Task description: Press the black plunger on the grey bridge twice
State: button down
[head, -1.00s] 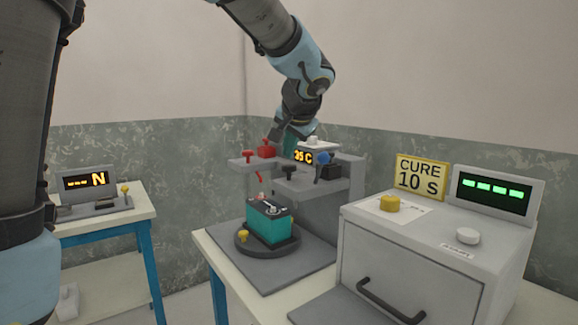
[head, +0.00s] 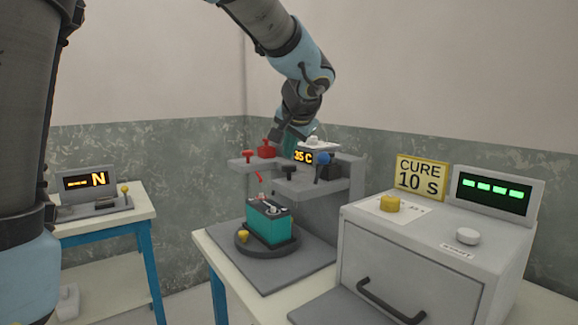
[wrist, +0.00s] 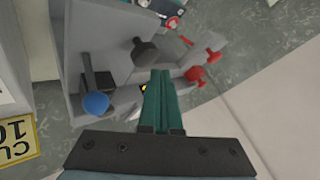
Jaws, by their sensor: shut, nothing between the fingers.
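The black plunger (head: 289,172) stands on the grey bridge (head: 318,187) above the teal battery (head: 268,222). The plunger also shows in the wrist view (wrist: 145,52), just beyond and left of my fingertips. My gripper (wrist: 160,74) has its teal fingers shut together with nothing between them. In the head view my gripper (head: 290,140) is behind the bridge, partly hidden by the display and red knob. It looks apart from the plunger, though the exact gap is unclear.
A blue knob (head: 323,159) and red knobs (head: 266,149) flank the plunger. The amber display (head: 304,157) reads 35 C. A grey cure box (head: 420,262) stands at right. A side table (head: 140,207) is at left.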

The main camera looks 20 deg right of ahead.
aim_at(288, 167)
jog(key=shift+f, duration=0.2)
jog(key=shift+f+b, duration=0.25)
jog(key=shift+b, duration=0.4)
jog(key=shift+f+b, duration=1)
jog(key=shift+b, duration=0.05)
dwell(1.0)
dwell(0.3)
jog(key=shift+r+p, duration=0.95)
jog(key=shift+r, duration=0.5)
jog(key=shift+r+p, duration=1.7)
jog(key=shift+r, duration=0.85)
jog(key=shift+f, duration=0.1)
